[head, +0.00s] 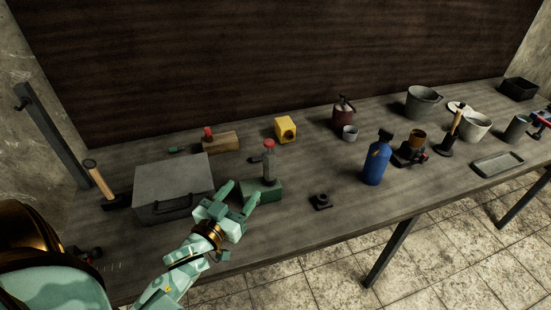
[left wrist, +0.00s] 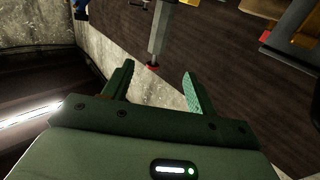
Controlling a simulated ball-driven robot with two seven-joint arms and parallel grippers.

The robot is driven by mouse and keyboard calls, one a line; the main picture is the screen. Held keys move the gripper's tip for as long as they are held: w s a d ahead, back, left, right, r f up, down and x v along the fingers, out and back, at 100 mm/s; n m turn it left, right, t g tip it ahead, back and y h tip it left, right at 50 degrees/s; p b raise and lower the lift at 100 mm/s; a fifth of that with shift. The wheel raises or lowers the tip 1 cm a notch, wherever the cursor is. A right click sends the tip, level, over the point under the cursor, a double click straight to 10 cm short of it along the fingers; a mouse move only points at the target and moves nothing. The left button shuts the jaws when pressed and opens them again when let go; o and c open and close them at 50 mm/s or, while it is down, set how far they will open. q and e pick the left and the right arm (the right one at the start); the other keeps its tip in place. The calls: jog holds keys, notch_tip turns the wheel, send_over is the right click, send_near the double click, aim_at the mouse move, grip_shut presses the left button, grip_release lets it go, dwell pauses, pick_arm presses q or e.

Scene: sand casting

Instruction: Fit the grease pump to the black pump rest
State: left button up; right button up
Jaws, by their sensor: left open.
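The grease pump seems to be the grey upright body with a red top (head: 269,163), standing on a green block (head: 262,190). A small black square piece with a round raised middle (head: 320,202), seemingly the black pump rest, lies to its right near the front of the table, with nothing in it. My left gripper (head: 241,190) is open, just left of and in front of the pump. In the left wrist view the pump (left wrist: 158,38) shows beyond and between the open fingertips (left wrist: 159,80), apart from both. My right gripper is not in view.
A grey metal box (head: 173,187) stands left of my left gripper. A yellow block (head: 285,129) and a wooden block (head: 221,142) stand behind. A blue bottle (head: 376,160) stands right of the black piece. Bare table lies between the black piece and the bottle.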

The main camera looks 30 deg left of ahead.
pick_arm(q)
send_near(266, 163)
jog(key=w, duration=0.6)
jog(key=shift+w+a+b, duration=0.1)
jog(key=shift+a+b, duration=0.25)
jog(key=shift+w, duration=0.6)
jog(key=w+b, duration=0.1)
jog(key=w, duration=0.3)
jog(key=shift+w+f, duration=0.1)
jog(key=shift+w, duration=0.1)
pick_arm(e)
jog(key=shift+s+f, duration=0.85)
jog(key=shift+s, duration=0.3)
pick_arm(q)
jog(key=shift+c, duration=1.2)
grip_shut()
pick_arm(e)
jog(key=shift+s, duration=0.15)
